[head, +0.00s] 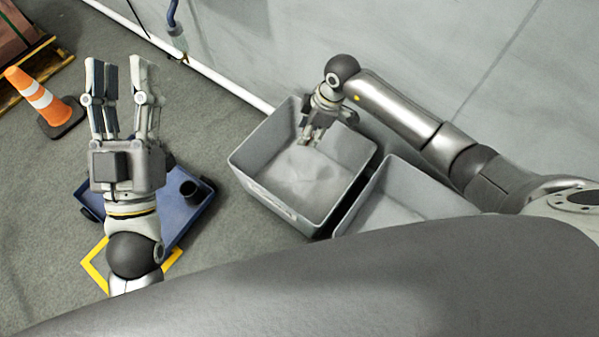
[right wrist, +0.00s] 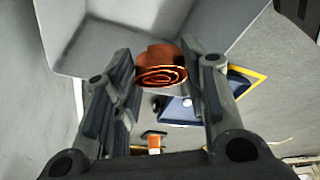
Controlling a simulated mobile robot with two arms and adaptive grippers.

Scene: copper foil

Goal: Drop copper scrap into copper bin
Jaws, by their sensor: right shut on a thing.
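A rolled coil of orange copper foil scrap (right wrist: 162,70) sits between the fingertips of my right gripper (right wrist: 168,85) in the right wrist view. In the head view my right gripper (head: 312,133) points down over the far part of a grey open bin (head: 262,192); the copper is not discernible there. A grey bin wall (right wrist: 100,50) shows beyond the coil in the wrist view. A second grey bin (head: 368,192) stands to its right, partly hidden by my body. Which one is the copper bin cannot be read. My left gripper (head: 122,65) is open and empty, away from the bins.
A blue wheeled cart (head: 187,215) with a dark cup-like item stands under my left arm, by yellow floor marking (head: 95,265). An orange and white cone (head: 40,97) stands at left. A grey wall with a white pipe (head: 215,77) runs behind the bins.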

